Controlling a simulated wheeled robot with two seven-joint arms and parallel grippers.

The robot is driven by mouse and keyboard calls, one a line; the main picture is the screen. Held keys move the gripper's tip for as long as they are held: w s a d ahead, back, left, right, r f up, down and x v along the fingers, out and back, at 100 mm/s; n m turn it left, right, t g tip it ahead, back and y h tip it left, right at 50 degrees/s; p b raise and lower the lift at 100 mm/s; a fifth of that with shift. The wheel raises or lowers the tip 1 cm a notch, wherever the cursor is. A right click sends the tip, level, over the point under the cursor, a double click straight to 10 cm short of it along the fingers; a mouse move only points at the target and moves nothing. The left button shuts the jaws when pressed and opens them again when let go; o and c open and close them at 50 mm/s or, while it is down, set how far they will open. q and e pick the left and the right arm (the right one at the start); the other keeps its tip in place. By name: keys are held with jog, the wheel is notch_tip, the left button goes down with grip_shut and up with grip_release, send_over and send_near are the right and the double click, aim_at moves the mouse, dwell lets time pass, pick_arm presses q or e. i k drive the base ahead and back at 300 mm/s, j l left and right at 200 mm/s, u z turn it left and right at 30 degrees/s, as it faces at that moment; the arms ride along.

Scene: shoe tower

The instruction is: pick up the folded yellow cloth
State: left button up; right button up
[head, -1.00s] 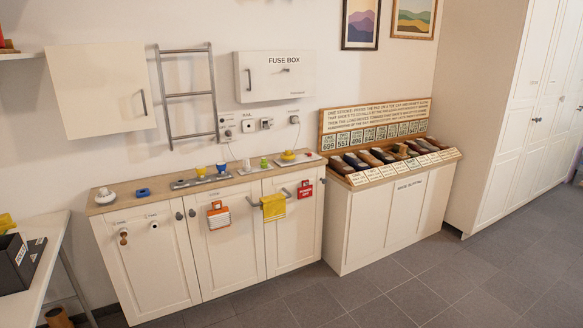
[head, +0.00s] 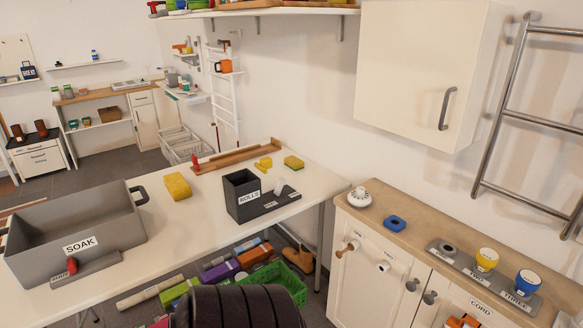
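A yellow, soft-looking folded piece (head: 178,186), which looks like the folded cloth, lies on the white table (head: 215,226), to the right of the grey SOAK tub (head: 78,232). I cannot tell for sure that it is cloth and not a sponge. Two smaller yellow things lie further back on the same table: a yellow piece (head: 264,164) and a yellow and green sponge-like block (head: 293,162). Neither of my grippers is in view.
A dark ROLLS box (head: 242,196) stands right of the yellow piece. A wooden rail tray (head: 235,156) lies behind. A green crate (head: 277,283) and coloured rolls (head: 222,271) are under the table. A wooden-topped cabinet (head: 400,225) stands at right.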

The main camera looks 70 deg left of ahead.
aim_at(177, 188)
jog(key=u, duration=0.45)
jog(key=i+u, duration=0.1)
jog(key=u, duration=0.35)
jog(key=l+u, duration=0.1)
jog(key=u, duration=0.85)
jog(key=l+u, duration=0.1)
jog(key=u, duration=0.35)
jog(key=i+l, duration=0.05)
